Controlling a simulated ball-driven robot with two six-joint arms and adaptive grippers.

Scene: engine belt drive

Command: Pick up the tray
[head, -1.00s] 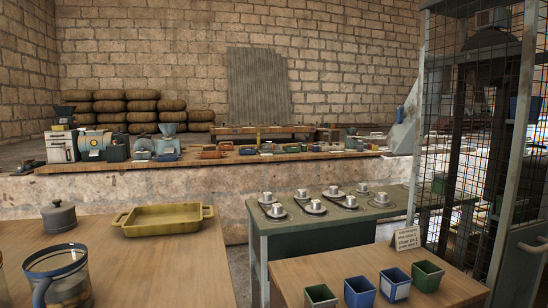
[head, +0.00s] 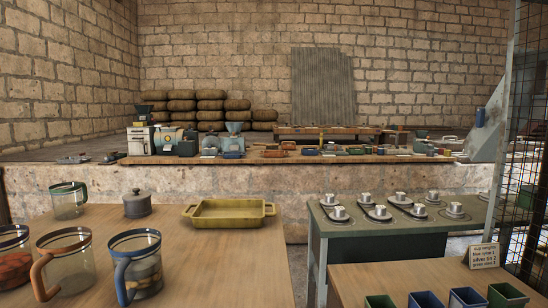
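A yellow-olive rectangular tray (head: 228,222) with a handle at each short end lies flat on the wooden table (head: 220,265), near its far edge. It looks empty. Nothing touches it. Neither of my grippers shows in the head view.
A grey lidded pot (head: 137,204) stands left of the tray. Several glass mugs, one with a blue handle (head: 137,266), stand at the front left. Small bins (head: 424,300) sit on a nearer wooden table.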

